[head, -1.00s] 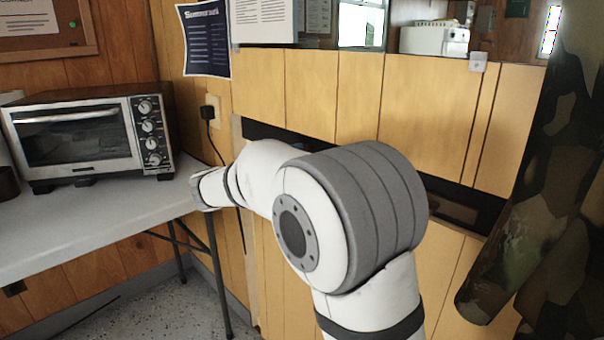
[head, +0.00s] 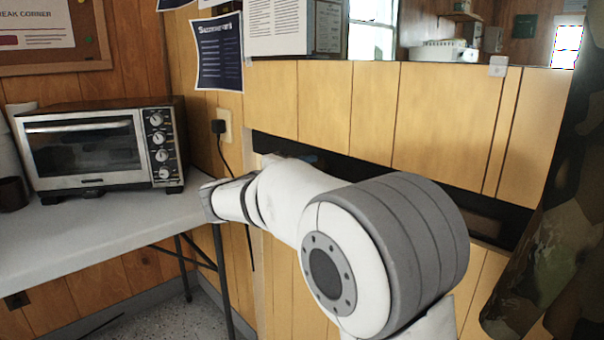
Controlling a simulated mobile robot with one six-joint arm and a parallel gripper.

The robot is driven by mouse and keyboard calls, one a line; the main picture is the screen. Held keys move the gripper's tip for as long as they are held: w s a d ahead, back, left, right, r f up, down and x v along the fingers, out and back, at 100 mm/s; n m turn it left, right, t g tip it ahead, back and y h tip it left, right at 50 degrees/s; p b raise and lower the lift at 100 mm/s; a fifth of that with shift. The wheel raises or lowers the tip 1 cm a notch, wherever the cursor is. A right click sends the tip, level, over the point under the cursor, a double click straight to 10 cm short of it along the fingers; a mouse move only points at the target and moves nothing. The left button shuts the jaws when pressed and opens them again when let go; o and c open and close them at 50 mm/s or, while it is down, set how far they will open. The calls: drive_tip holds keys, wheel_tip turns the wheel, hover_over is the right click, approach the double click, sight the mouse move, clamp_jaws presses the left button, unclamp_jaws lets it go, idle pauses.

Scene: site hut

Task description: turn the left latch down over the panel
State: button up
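A light wooden panel wall (head: 345,105) fills the middle, with a long dark slot (head: 395,178) across it. A small pale fitting (head: 498,66) sits at the panel's top edge on the right; I cannot tell whether it is a latch. I cannot make out the left latch. My arm reaches leftward in front of the slot, with its wrist end near the table's right edge. My gripper's fingers cannot be made out. A small bluish patch shows in the slot just above my arm, too small to identify.
A toaster oven (head: 100,145) stands on a grey table (head: 110,222) at left. A socket with a plug (head: 221,127) is on the wall beside the slot. A camouflage cloth (head: 556,235) hangs at right. A white box with papers (head: 290,28) stands above the panel.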

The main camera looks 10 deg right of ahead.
drive_tip(key=o, duration=0.4)
drive_tip(key=shift+c, duration=0.2)
drive_tip(key=p+v, duration=0.2)
drive_tip(key=v, duration=0.6)
